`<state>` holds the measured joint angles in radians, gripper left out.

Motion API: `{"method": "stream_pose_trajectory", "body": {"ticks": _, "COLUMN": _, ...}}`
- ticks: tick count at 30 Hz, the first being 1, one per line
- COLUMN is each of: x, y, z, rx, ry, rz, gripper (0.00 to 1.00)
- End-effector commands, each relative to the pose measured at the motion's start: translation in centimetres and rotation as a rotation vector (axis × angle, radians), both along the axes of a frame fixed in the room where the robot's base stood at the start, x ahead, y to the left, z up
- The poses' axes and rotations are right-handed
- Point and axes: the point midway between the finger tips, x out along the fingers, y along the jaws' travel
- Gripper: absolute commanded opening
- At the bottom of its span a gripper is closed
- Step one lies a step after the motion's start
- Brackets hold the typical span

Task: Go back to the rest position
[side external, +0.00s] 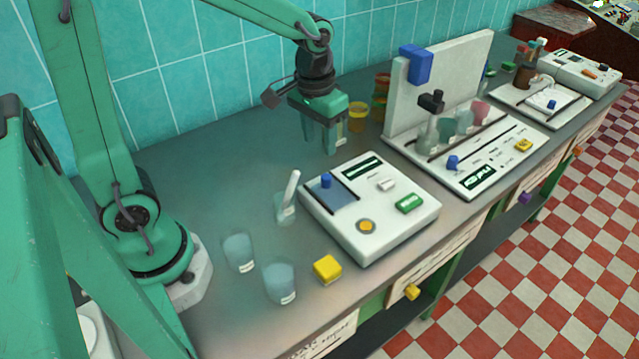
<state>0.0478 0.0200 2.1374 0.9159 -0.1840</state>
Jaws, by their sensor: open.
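My gripper (325,143) hangs above the back part of the grey bench (205,185), with its green fingers pointing down. It is open, and I see nothing held between the fingers. It is behind the white device with a blue knob (385,228) and left of a yellow cup (358,117). My green arm reaches to it from the left. I cannot tell the exact height of the fingertips above the bench.
Two clear beakers (239,252) (280,283), a yellow block (327,269) and a small vessel with a white stick (287,198) stand at the front left. A white stand with glassware (440,90) rises to the right. The bench left of the gripper is clear.

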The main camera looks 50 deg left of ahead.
Motion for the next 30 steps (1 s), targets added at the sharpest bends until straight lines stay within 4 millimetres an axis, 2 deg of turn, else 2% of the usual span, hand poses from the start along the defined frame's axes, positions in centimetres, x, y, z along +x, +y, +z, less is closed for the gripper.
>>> {"method": "stream_pose_trajectory", "body": {"ticks": 6, "x": -2.4, "y": 0.4, "z": 3.1, "rx": 0.000, "ry": -0.092, "rz": -0.027, "gripper": 0.43}}
{"method": "stream_pose_trajectory", "body": {"ticks": 15, "x": -6.1, "y": 1.0, "z": 6.1, "rx": 0.009, "ry": -0.215, "rz": -0.065, "gripper": 0.43}}
{"method": "stream_pose_trajectory", "body": {"ticks": 22, "x": -9.0, "y": 1.3, "z": 7.6, "rx": 0.019, "ry": -0.308, "rz": -0.094, "gripper": 0.43}}
{"method": "stream_pose_trajectory", "body": {"ticks": 30, "x": -11.7, "y": 1.6, "z": 8.3, "rx": 0.035, "ry": -0.396, "rz": -0.122, "gripper": 0.43}}
